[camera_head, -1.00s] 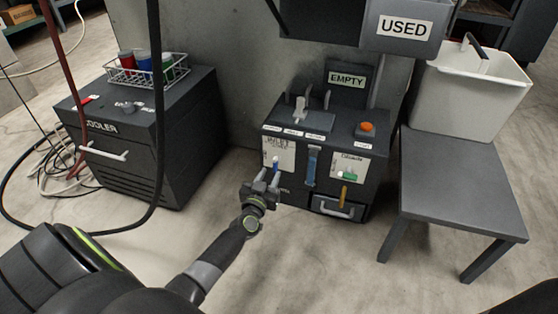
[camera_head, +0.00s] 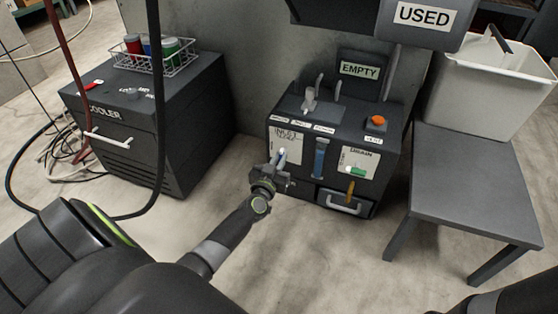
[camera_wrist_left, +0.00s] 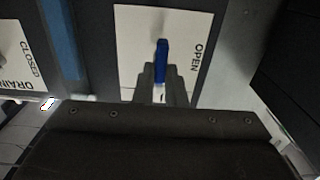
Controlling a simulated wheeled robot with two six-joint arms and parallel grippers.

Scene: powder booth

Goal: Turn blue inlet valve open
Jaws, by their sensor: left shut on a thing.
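The blue inlet valve handle (camera_wrist_left: 161,58) stands out in front of a white panel (camera_wrist_left: 128,40) in the left wrist view. The panel's visible word "OPEN" is beside the handle. My left gripper (camera_wrist_left: 161,78) is shut on the handle, with one finger on each side of it. In the head view my left gripper (camera_head: 281,160) is at the white inlet panel (camera_head: 287,141) on the front of the dark machine (camera_head: 333,134), and the handle is mostly hidden by the fingers. My right gripper is out of view.
A grey table (camera_head: 475,185) with a white bin (camera_head: 490,85) stands right. The cooler (camera_head: 150,120) stands left.

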